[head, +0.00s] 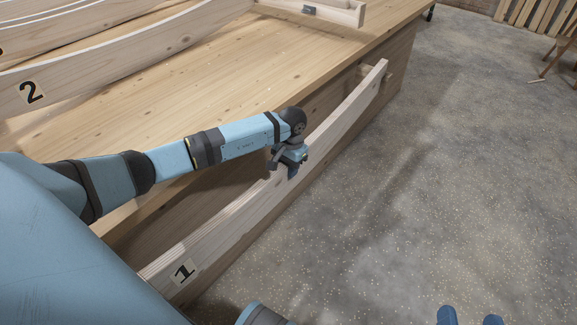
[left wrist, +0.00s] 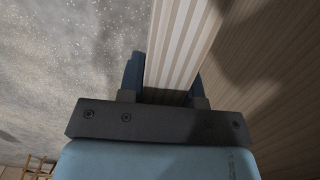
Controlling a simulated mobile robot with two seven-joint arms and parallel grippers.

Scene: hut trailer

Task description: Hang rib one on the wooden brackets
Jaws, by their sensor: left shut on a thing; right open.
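Rib one (head: 240,217) is a long, slightly curved pale wooden beam marked "1" at its near end. It runs along the table's side, on edge. My left gripper (head: 291,168) is shut on its upper edge near the middle. The left wrist view shows the layered edge of rib one (left wrist: 184,45) between the fingers (left wrist: 168,88). A wooden bracket (head: 388,74) sticks out from the table's side by the rib's far end; I cannot tell whether the rib rests on it. No other bracket is clearly visible. My right gripper (head: 470,318) is open and empty at the bottom edge, over the floor.
The wooden table (head: 200,105) fills the left and middle. Rib two (head: 75,78), marked "2", lies on it at upper left with other curved ribs. A wooden piece (head: 335,12) lies at the table's far end. The speckled floor (head: 450,170) at right is mostly clear.

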